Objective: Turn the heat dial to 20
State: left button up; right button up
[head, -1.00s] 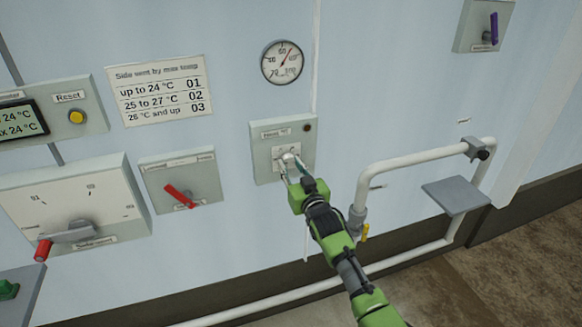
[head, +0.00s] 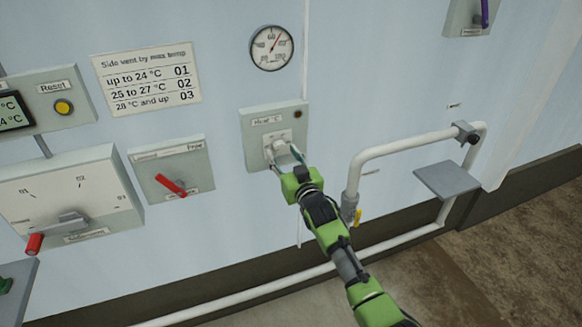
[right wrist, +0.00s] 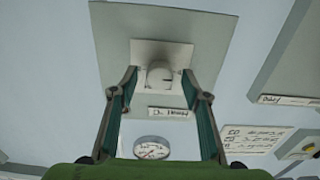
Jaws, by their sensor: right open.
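The heat dial is a small white knob (right wrist: 160,74) on a pale square plate, mounted on a grey panel (head: 257,119) labelled "Heat °C". My right gripper (head: 283,156) is open in front of the panel, with its fingers spread to either side of the dial's lower part in the head view. In the right wrist view its two fingertips (right wrist: 159,80) flank the knob with a gap on each side. The dial's scale and pointer are too small to read. My left gripper is not in view.
A round gauge (head: 271,48) hangs above the heat panel. A red-handled switch (head: 171,185) and a larger selector box (head: 66,200) are to the left. A white pipe (head: 400,147) with a yellow-handled valve and a grey plate (head: 449,180) are to the right.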

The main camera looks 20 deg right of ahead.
jog(key=s, duration=1.1)
jog(key=shift+d, duration=0.2)
jog(key=s+f+g, duration=0.2)
jog(key=f, duration=0.8)
jog(key=s+f+g, duration=0.2)
jog(key=f, duration=0.8)
jog(key=s+a+f+g+b, duration=0.1)
jog(key=s+f+g, duration=0.1)
jog(key=s+f, duration=0.7)
jog(key=s+f+g, duration=0.3)
jog(key=s+f, duration=0.2)
jog(key=f, duration=0.7)
jog(key=s+f+g, duration=0.2)
jog(key=s+f, duration=0.5)
jog(key=s, duration=0.6)
jog(key=s+d+f+n+g, duration=0.1)
jog(key=s+f+g, duration=0.2)
jog(key=s, duration=1)
jog(key=s+f+g+b, duration=0.1)
jog(key=s+f+g, duration=0.2)
jog(key=s+f, duration=0.7)
jog(key=s, duration=0.3)
jog(key=shift+s+d+f+n+h, duration=0.2)
jog(key=shift+s+f+n+h, duration=0.1)
jog(key=shift+f+n, duration=0.1)
jog(key=shift+w, duration=0.1)
